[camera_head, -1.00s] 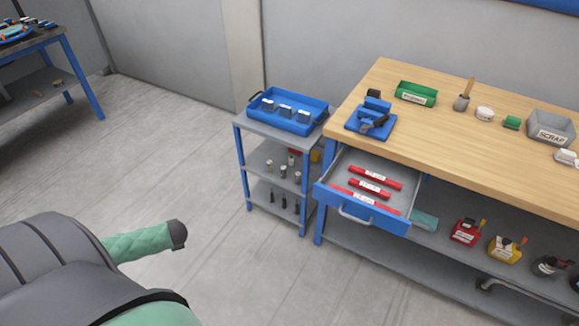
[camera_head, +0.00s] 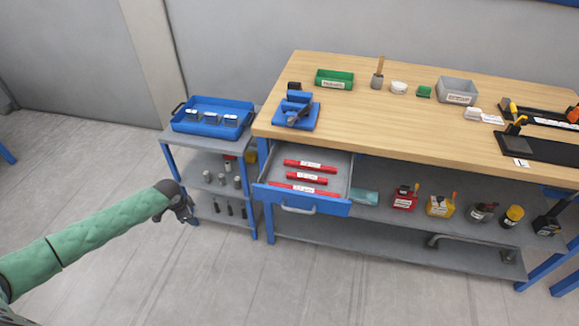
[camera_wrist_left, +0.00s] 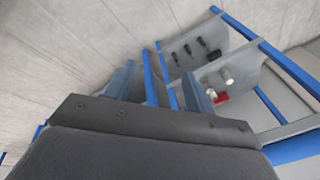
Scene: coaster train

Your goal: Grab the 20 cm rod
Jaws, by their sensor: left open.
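Three red rods with white labels lie in the open drawer (camera_head: 345,190) under the workbench: a back rod (camera_head: 291,163), a middle rod (camera_head: 293,176) and a front rod (camera_head: 280,185). The label print is too small to read, so I cannot tell which is 20 cm. My left gripper (camera_head: 188,214) is open and empty, left of the drawer and in front of the small shelf cart. In the left wrist view the gripper's dark body fills the bottom. My right gripper is not in view.
The shelf cart (camera_head: 178,137) with a blue tray (camera_head: 178,127) stands left of the workbench (camera_head: 400,122). A blue vise (camera_head: 297,112), a green bin (camera_head: 334,74) and a grey bin (camera_head: 472,84) sit on the benchtop. The floor in front is clear.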

